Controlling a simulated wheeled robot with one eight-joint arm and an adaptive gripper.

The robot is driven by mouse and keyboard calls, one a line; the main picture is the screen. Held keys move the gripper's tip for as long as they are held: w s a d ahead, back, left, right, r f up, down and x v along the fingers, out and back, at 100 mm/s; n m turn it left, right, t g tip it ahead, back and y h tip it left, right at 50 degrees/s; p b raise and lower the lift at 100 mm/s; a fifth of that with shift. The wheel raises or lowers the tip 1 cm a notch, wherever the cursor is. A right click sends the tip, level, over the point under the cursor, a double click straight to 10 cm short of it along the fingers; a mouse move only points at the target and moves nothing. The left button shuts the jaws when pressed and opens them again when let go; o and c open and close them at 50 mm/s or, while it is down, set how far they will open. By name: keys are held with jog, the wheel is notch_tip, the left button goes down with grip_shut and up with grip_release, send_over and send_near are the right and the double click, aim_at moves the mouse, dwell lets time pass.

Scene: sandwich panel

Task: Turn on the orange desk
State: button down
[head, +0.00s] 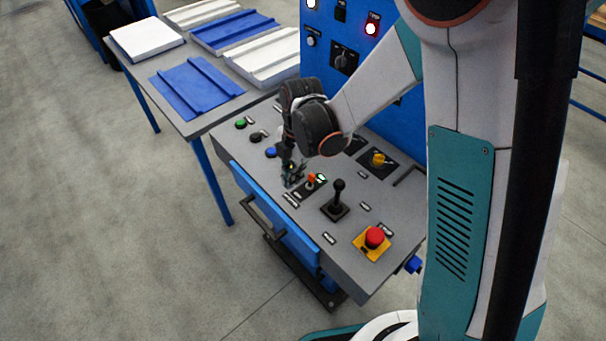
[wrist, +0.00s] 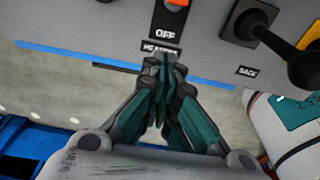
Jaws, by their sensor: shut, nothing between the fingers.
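The grey control desk (head: 225,152) carries an orange switch (head: 311,180) on a dark plate, with a small green spot beside it. In the wrist view only the lower tip of the orange switch (wrist: 177,3) shows at the top edge, above an OFF label (wrist: 165,34) and a HEATERS label (wrist: 160,48). My gripper (head: 292,180) is shut and empty, just left of the switch in the head view. In the wrist view its fingertips (wrist: 165,60) reach the HEATERS label, below the orange tip. I cannot tell whether they touch the desk.
A black joystick (head: 338,198) and a red mushroom button (head: 375,237) stand to the right of the switch. A yellow knob (head: 378,159) is behind; blue (head: 271,152) and green (head: 240,123) buttons are left. A table with panels (head: 197,88) stands at the back left.

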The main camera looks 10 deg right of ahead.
jog(key=w+d+r+p, duration=0.3)
jog(key=d+r, duration=0.1)
jog(key=r, duration=0.4)
jog(key=shift+d+r, duration=0.2)
jog(key=shift+r, duration=0.1)
jog(key=s+d+r+m+t, duration=0.4)
jog(key=s+r+m, duration=0.4)
jog(key=m, duration=0.4)
jog(key=s+d+r+m+t+h, duration=0.1)
jog(key=s+d+r+m+t, duration=0.3)
jog(key=m, duration=0.8)
jog(key=s+d+r, duration=0.2)
jog(key=s+r, duration=0.2)
jog(key=s, duration=0.1)
jog(key=shift+d+m, duration=0.4)
